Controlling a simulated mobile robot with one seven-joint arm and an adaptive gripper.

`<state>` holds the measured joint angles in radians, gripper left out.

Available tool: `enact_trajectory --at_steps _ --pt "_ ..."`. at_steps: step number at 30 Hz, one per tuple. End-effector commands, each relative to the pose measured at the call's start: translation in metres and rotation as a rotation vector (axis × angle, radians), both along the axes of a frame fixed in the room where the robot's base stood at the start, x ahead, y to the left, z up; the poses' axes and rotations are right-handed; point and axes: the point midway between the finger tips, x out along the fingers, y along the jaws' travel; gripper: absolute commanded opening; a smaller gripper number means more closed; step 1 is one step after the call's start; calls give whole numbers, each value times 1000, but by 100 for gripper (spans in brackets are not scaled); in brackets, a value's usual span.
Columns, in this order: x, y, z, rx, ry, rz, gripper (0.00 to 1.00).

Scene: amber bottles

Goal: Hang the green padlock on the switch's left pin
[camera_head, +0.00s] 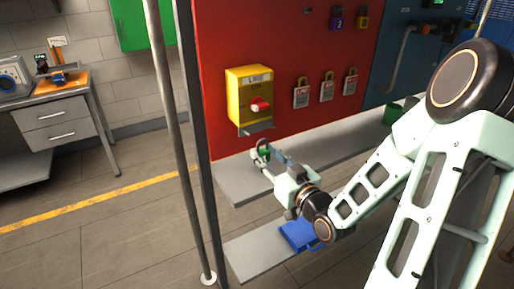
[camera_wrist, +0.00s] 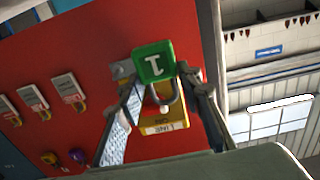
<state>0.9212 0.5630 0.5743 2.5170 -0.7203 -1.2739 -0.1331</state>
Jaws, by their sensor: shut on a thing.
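The green padlock (camera_head: 265,153) is in my gripper (camera_head: 266,157), below and in front of the yellow switch box (camera_head: 238,88). In the wrist view the padlock (camera_wrist: 153,62) shows a white 1 and its grey shackle, with one finger of my gripper (camera_wrist: 160,78) on each side. The shackle overlaps the switch box (camera_wrist: 165,127) in that view; I cannot tell whether they touch. The switch has a red handle (camera_head: 261,104) and a grey ledge (camera_head: 257,129) under it. The left pin cannot be made out.
A purple padlock (camera_head: 336,20) and a yellow one (camera_head: 362,18) hang higher. A grey shelf (camera_head: 240,184) lies below, with a blue object (camera_head: 297,235) lower down. A metal post (camera_head: 176,120) stands left.

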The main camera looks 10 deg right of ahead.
Motion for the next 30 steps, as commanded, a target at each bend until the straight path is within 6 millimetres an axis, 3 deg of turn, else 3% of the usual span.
enact_trajectory --at_steps 8,30 --pt "0 2 -1 0 -1 16 2" --pt "42 15 -5 0 -1 15 2"
